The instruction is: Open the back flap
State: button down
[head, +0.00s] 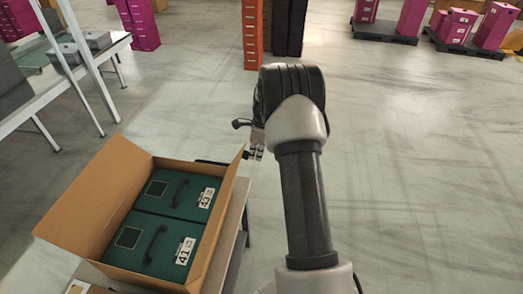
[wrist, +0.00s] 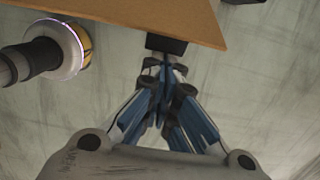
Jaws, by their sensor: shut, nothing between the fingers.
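An open cardboard box (head: 90,215) stands at the lower left in the head view, with two dark green shoe boxes inside, marked 43 (head: 178,190) and 41 (head: 155,245). A flap at its left leans outward. The right-hand flap (head: 226,215) stands up, tilted slightly outward. I cannot tell for sure which one is the back flap. My gripper (head: 250,153) is beside the box's far right corner, close to the tip of the right-hand flap. In the wrist view, my gripper (wrist: 164,66) is shut and empty, its dark tip at the edge of a cardboard panel (wrist: 140,15). Whether they touch is unclear.
The box rests on a narrow table (head: 236,225). A metal-framed table (head: 70,70) with grey items is at the upper left. Orange (head: 253,35) and magenta (head: 140,25) box stacks stand at the back. Dark pallets (head: 385,35) are at the far right. Floor to the right is clear.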

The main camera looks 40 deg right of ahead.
jog(key=shift+w+a+r+p, duration=0.5)
jog(key=shift+w+r, duration=0.05)
jog(key=shift+r, duration=0.05)
dwell(0.3)
jog(key=s+d+r, duration=0.2)
jog(key=s+r, duration=0.1)
jog(key=r, duration=0.5)
jog(key=shift+d+r, duration=0.3)
